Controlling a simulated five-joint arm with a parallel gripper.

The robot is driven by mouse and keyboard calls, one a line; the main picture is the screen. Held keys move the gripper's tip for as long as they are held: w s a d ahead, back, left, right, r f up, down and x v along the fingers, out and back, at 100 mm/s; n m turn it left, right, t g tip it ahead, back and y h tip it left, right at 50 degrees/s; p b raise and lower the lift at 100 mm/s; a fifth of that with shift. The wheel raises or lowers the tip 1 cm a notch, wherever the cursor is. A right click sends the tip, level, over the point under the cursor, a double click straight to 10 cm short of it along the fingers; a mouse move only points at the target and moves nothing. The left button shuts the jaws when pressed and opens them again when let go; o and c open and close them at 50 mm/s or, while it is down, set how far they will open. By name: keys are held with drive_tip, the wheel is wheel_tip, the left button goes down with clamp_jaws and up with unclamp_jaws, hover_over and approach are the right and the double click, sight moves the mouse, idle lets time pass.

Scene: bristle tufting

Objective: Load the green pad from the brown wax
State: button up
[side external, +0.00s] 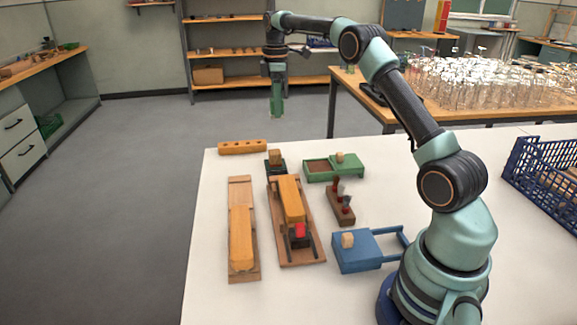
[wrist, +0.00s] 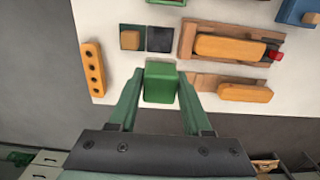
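My gripper (wrist: 161,84) is shut on a green block (wrist: 161,82), which I take to be the green pad. The fingers press its two sides. In the side view my gripper (side external: 277,105) hangs high, pointing down, over the far end of the white table. The likely brown wax (side external: 317,167) is a flat brown patch in the left part of a green tray (side external: 346,173). A tan knob (side external: 340,158) stands on the tray's right part. In the wrist view only a sliver of the green tray (wrist: 168,2) shows at the top edge.
An orange bar with holes (side external: 242,147) lies at the far left. A small station with a tan block (side external: 275,157) stands beside the tray. Two wooden boards (side external: 240,188) (side external: 315,249) carry yellow-orange blocks. A rack with red-handled tools (side external: 341,207) and a blue box (side external: 360,253) stand nearer.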

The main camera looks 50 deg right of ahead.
drive_tip(key=c, duration=0.7)
drive_tip(key=shift+o, duration=0.2)
hover_over(318, 167)
wheel_tip(318, 167, down, 10)
drive_tip(key=shift+d+f, duration=0.1)
drive_tip(key=shift+f, duration=3.2)
drive_tip(key=shift+f, duration=0.6)
drive_tip(key=shift+r, duration=0.1)
wheel_tip(318, 167, up, 7)
drive_tip(key=shift+w, duration=0.1)
